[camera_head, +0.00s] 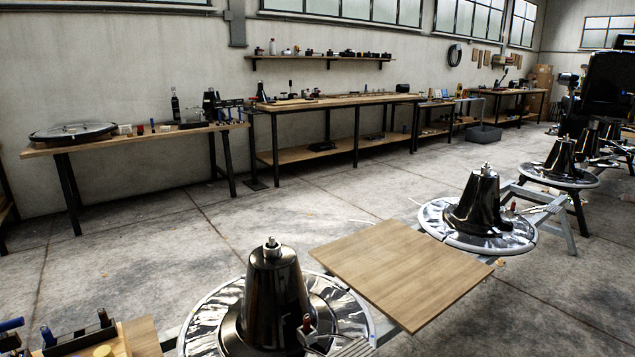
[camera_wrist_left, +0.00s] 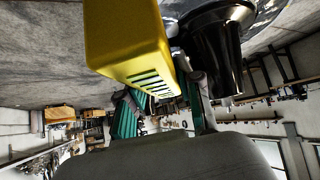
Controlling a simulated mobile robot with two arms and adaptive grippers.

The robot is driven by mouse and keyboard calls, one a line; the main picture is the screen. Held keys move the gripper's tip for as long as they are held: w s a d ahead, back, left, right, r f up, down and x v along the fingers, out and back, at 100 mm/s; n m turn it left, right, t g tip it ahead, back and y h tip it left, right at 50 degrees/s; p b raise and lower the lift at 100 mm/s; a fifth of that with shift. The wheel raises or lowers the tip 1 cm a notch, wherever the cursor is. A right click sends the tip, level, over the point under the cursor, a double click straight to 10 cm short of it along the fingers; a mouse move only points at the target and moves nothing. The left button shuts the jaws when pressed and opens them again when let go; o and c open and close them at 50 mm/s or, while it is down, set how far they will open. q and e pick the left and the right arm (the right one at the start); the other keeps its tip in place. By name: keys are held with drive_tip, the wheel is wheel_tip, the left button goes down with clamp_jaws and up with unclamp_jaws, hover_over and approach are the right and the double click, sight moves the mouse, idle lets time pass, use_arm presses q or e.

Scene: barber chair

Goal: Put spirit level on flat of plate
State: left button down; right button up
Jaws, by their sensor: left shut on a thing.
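My left gripper (camera_wrist_left: 160,100) shows in the left wrist view, its green-padded fingers shut on a yellow block-shaped body with dark slots, which looks like the spirit level (camera_wrist_left: 125,40). A black cone (camera_wrist_left: 215,50) and part of a shiny round plate (camera_wrist_left: 262,18) show beside and beyond it. In the head view a shiny round plate (camera_head: 205,322) with a dark cone (camera_head: 275,295) on it is at the front. A second such plate (camera_head: 440,222) lies farther right. Neither gripper is in the head view, and I see no level resting on a plate.
A wooden board (camera_head: 400,270) lies between the two plates. A small red-tipped fitting (camera_head: 306,325) stands on the front plate. A bench corner with tools (camera_head: 80,340) is at lower left. Workbenches (camera_head: 340,102) line the wall. The floor (camera_head: 200,260) between is open.

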use_arm(q)
drive_tip(key=a+r+n+y+p, duration=0.1)
drive_tip(key=a+r+n+p, duration=0.1)
drive_tip(key=r+p, duration=0.7)
drive_tip(key=s+a+r+n+y+p, duration=0.1)
drive_tip(key=a+r+n+y+p, duration=0.1)
drive_tip(key=r+p, duration=0.8)
wheel_tip(320, 180, up, 9)
drive_tip(key=shift+a+r+n+t+y, duration=0.1)
drive_tip(key=shift+a+n+t+y, duration=0.25)
drive_tip(key=shift+a, duration=0.4)
use_arm(e)
drive_tip(key=s+d+f+g, duration=0.1)
drive_tip(key=s+f, duration=0.4)
drive_tip(key=s, duration=0.5)
drive_tip(key=s+d+f+g, duration=0.1)
drive_tip(key=s+d+f, duration=0.1)
drive_tip(key=s+f, duration=0.3)
drive_tip(key=s, duration=0.4)
drive_tip(key=shift+s+d+f, duration=0.15)
drive_tip(key=shift+s+f, duration=0.25)
use_arm(q)
drive_tip(key=shift+s, duration=0.1)
use_arm(e)
drive_tip(key=shift+s, duration=0.1)
